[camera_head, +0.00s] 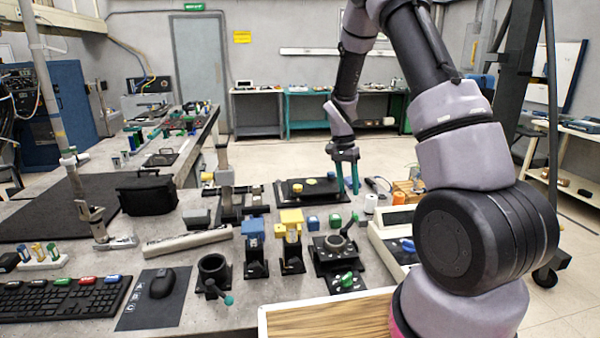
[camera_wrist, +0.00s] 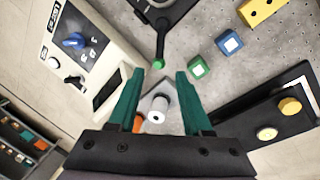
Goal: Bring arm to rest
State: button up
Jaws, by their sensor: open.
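My arm rises from the right of the head view and bends down over the bench. My gripper (camera_head: 346,170) points down near the bench's far right part, its two green fingers spread apart. In the wrist view my gripper (camera_wrist: 160,80) is open, with nothing held between its fingers. A white cylindrical spool (camera_wrist: 157,108) shows between the fingers, below them on the bench. I cannot tell the exact height of the fingertips above the bench.
A control box with a blue knob (camera_wrist: 73,41) stands on the bench's right. Small green (camera_wrist: 199,67) and blue (camera_wrist: 229,43) cubes lie nearby. Open floor lies beyond the bench.

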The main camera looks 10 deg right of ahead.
jog(key=s+a+r+n+t+y, duration=0.15)
jog(key=s+r, duration=0.25)
jog(key=r, duration=0.6)
jog(key=s+a+r+n+t+y, duration=0.1)
jog(key=s+r+t, duration=0.3)
jog(key=r, duration=0.7)
jog(key=s+a+r+n+t, duration=0.1)
jog(key=s+r, duration=0.4)
jog(key=s, duration=0.3)
jog(key=s+a+r+n+t, duration=0.1)
jog(key=s+r+n+t, duration=0.1)
jog(key=s+r, duration=0.3)
jog(key=s+y, duration=0.1)
jog(key=s, duration=0.3)
jog(key=shift+n+t, duration=0.25)
